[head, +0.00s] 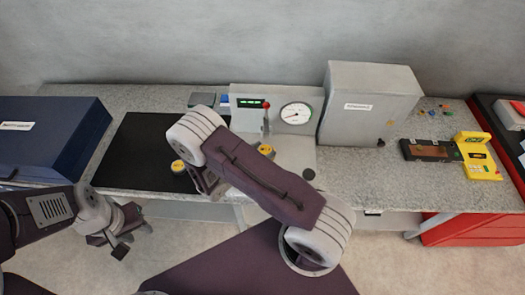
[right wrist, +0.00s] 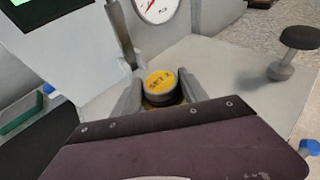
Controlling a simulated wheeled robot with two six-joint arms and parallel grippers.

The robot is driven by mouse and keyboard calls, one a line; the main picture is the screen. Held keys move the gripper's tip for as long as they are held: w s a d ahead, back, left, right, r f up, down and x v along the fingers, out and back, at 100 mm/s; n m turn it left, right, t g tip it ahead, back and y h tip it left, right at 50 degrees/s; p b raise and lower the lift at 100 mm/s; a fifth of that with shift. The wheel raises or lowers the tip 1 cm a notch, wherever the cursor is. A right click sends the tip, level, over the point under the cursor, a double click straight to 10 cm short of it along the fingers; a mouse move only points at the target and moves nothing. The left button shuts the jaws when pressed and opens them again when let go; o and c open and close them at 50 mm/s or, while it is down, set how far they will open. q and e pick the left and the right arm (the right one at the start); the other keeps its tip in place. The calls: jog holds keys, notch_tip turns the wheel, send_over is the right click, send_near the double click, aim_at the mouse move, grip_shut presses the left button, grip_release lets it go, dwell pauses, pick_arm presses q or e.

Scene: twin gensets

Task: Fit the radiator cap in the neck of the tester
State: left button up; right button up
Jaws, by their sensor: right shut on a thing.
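The tester (head: 270,95) is a grey upright panel on a flat base, with a round gauge (head: 296,113), a green display and a red-tipped lever. A yellow-topped radiator cap (right wrist: 160,86) sits between the fingers of my right gripper (right wrist: 158,96), which is shut on it. In the head view this cap (head: 266,149) shows just past my right arm, in front of the lever. The neck is hidden, and I cannot tell whether the cap touches it. Another yellow cap (head: 178,166) is on the black mat (head: 135,150). My left gripper (head: 121,235) is open and empty, in front of the bench.
A black-topped knob (right wrist: 300,45) stands on the tester's base at right. A grey cabinet (head: 368,105) stands right of the tester, a dark blue case (head: 50,135) at left. A yellow device (head: 478,155) and a red tool chest (head: 470,229) are at right.

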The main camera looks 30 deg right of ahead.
jog(key=o, duration=1.4)
jog(key=shift+f, duration=0.1)
jog(key=shift+r, duration=0.2)
jog(key=b+v, duration=0.1)
jog(key=v, duration=1.1)
jog(key=s+d+m+g+y, duration=0.1)
jog(key=s+d+m+g, duration=0.1)
jog(key=m, duration=0.1)
jog(key=s+d+m+g+y, duration=0.1)
jog(key=s+d+m+g, duration=0.1)
jog(key=s+m+g, duration=0.1)
jog(key=shift+d+r, duration=0.1)
jog(key=s+m+g+y, duration=0.1)
jog(key=m, duration=0.1)
jog(key=s+m+g+y, duration=0.1)
jog(key=s+m+y, duration=0.1)
jog(key=shift+s+d, duration=0.2)
jog(key=shift+d, duration=0.05)
jog(key=r+m+t+y, duration=0.1)
jog(key=m+y, duration=0.1)
jog(key=m, duration=0.2)
jog(key=a+r+m+t+y, duration=0.1)
jog(key=m+y, duration=0.2)
jog(key=m, duration=0.1)
jog(key=r+m+y, duration=0.1)
jog(key=m+y, duration=0.2)
jog(key=m, duration=0.2)
jog(key=shift+w+a+r+t, duration=0.2)
jog(key=shift+w+a+t, duration=0.1)
jog(key=shift+a+t, duration=0.1)
